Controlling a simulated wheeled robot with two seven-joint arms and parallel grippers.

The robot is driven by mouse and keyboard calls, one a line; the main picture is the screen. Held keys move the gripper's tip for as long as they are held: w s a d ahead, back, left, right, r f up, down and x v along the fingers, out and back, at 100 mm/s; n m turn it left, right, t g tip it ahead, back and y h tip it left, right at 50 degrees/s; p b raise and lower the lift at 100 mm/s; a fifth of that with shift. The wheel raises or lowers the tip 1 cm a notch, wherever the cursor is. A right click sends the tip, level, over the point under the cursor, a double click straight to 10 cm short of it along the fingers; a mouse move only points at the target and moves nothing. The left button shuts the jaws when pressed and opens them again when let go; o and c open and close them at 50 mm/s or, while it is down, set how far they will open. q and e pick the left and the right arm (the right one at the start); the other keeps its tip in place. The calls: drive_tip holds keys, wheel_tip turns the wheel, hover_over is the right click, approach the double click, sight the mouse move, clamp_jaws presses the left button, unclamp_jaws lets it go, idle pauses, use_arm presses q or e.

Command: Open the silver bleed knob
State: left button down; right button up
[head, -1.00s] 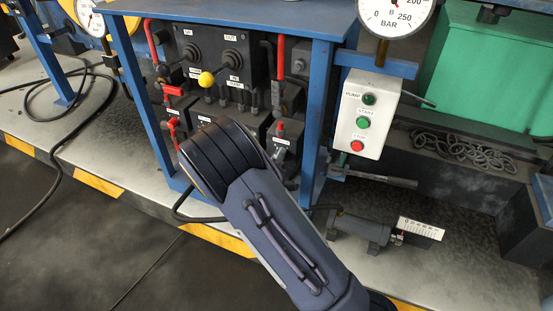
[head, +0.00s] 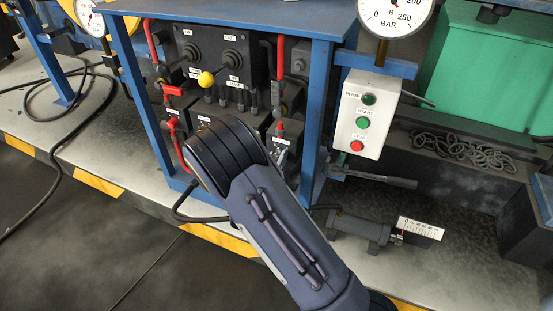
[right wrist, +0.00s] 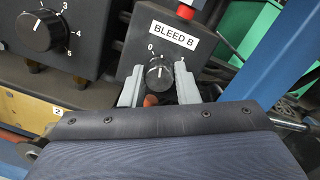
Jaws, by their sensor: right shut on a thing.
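The bleed knob (right wrist: 159,74) shows in the right wrist view as a small dark round knob with a greyish face and a pale pointer line. It sits on a dark block under a white "BLEED B" label (right wrist: 175,32), with scale marks around it. My right gripper (right wrist: 160,84) has its two grey fingers on either side of the knob, shut on it. In the head view my right wrist (head: 230,155) covers much of the lower valve panel, and the knob is hard to make out there. My left gripper is not in view.
A larger black numbered dial (right wrist: 41,31) is at upper left in the wrist view, and a red button (right wrist: 186,10) sits above the label. A blue frame post (head: 318,120) stands right of my wrist. A white pump box (head: 365,112) is farther right.

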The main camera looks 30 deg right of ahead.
drive_tip(key=m+b, duration=0.1)
drive_tip(key=m, duration=0.5)
drive_tip(key=shift+f+h, duration=0.15)
drive_tip(key=shift+h, duration=0.15)
drive_tip(key=m+b, duration=0.2)
drive_tip(key=m, duration=0.1)
drive_tip(key=shift+m, duration=0.3)
drive_tip(key=shift+m+b, duration=0.65)
drive_tip(key=shift+m, duration=0.95)
drive_tip(key=o, duration=1)
